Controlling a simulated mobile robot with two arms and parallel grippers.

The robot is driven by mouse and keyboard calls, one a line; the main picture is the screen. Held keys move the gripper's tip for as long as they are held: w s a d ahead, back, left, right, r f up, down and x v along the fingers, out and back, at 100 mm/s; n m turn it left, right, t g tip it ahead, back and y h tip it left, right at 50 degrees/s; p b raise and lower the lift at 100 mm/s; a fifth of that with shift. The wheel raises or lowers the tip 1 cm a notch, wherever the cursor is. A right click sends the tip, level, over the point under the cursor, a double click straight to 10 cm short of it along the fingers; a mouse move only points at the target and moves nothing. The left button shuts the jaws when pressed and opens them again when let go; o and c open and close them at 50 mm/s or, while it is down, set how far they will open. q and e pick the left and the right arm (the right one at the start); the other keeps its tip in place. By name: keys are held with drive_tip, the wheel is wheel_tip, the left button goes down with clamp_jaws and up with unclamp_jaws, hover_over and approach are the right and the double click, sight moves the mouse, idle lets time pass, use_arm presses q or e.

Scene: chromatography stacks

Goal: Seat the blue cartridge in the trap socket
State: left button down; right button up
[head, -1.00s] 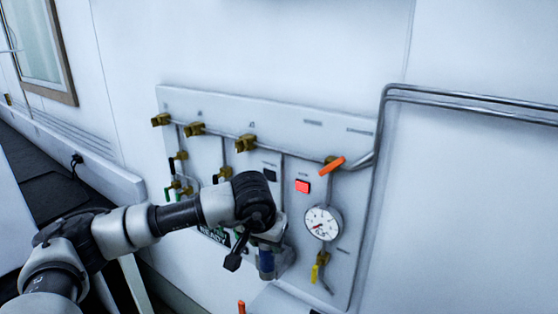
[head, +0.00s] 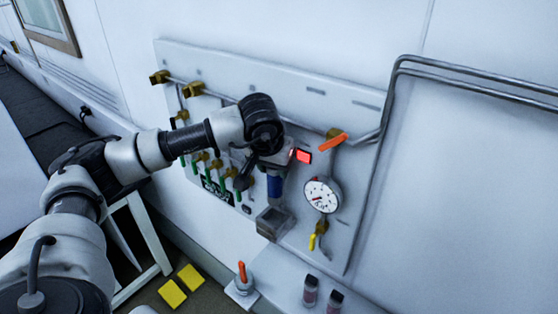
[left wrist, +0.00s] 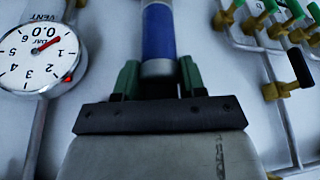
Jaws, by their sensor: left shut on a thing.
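The blue cartridge (head: 274,187) is upright in my left gripper (head: 271,170), in front of the panel. In the left wrist view the cartridge (left wrist: 158,35) is blue with pale grey ends, and the green fingers of my left gripper (left wrist: 158,78) are shut at its near end. The trap socket, which I take to be the grey box-like holder (head: 272,223) low on the panel, is just below the cartridge in the head view. I cannot tell the exact gap or alignment between them. My right gripper is not in view.
A round gauge (head: 322,195), an orange lever (head: 333,142) and a lit red button (head: 301,156) are right of the gripper. Green-handled valves (head: 205,165) are to its left. Below stand an orange-handled item (head: 242,278) and two small vials (head: 311,290).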

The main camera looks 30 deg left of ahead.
sight(271, 184)
use_arm(q)
drive_tip(key=shift+s+f+b, duration=0.45)
drive_tip(key=shift+s+f, duration=0.25)
drive_tip(key=shift+f, duration=0.2)
drive_tip(key=shift+b+x, duration=0.6)
drive_tip(key=shift+x, duration=0.5)
drive_tip(key=shift+s, duration=0.1)
drive_tip(key=shift+s, duration=0.1)
drive_tip(key=shift+b, duration=0.4)
drive_tip(key=shift+f, duration=0.1)
drive_tip(key=shift+f+b, duration=1.05)
drive_tip(key=shift+b, duration=0.05)
